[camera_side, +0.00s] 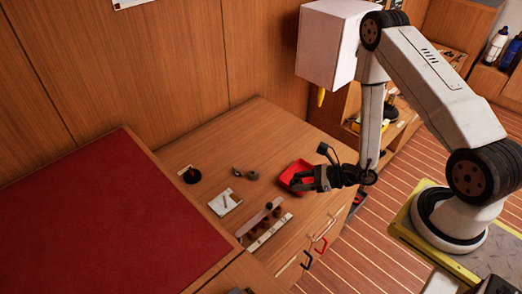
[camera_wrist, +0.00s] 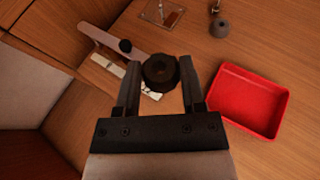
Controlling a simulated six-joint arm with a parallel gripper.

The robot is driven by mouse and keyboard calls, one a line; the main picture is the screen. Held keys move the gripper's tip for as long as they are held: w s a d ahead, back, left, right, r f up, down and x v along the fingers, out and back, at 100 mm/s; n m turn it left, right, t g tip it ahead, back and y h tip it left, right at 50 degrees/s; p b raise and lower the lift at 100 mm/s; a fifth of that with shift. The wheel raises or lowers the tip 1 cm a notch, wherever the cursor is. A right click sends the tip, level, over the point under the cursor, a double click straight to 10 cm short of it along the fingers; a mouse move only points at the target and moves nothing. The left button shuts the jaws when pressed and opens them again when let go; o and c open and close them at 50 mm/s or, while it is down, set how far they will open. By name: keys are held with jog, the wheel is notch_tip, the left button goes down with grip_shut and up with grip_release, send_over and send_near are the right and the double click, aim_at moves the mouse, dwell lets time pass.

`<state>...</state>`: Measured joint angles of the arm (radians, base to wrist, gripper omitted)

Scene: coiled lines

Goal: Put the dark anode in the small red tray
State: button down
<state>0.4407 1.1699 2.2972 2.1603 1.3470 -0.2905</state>
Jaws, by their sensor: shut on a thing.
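The dark anode (camera_wrist: 171,74) is a dark, round, thick piece with a hollow-looking centre. In the wrist view it sits between the fingertips of my gripper (camera_wrist: 160,68), which is shut on it. The small red tray (camera_wrist: 248,103) is just right of the right finger in the wrist view, and its visible floor is empty. In the side view my gripper (camera_side: 299,181) appears at the near edge of the red tray (camera_side: 290,172) and covers part of it. The anode cannot be made out in the side view.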

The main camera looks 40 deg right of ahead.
jog(key=s+d+m+t+h, duration=0.2)
jog(key=s+d+m+h, duration=0.4)
jog(key=s+d, duration=0.1)
jog(key=shift+d+r+t+h, duration=0.15)
jog(key=shift+d+t+h, duration=0.2)
jog(key=shift+d, duration=0.25)
send_over(290, 173)
jog(key=s, duration=0.6)
jog(key=shift+w+d+f, duration=0.1)
jog(key=shift+d+f, duration=0.05)
jog(key=shift+f, duration=2.2)
jog(key=shift+d+f, duration=0.15)
jog(key=shift+f, duration=2.15)
jog(key=shift+w+f, duration=0.15)
jog(key=shift+f, duration=0.1)
jog(key=shift+w+f, duration=0.1)
jog(key=shift+f, duration=1.5)
jog(key=shift+f, duration=0.1)
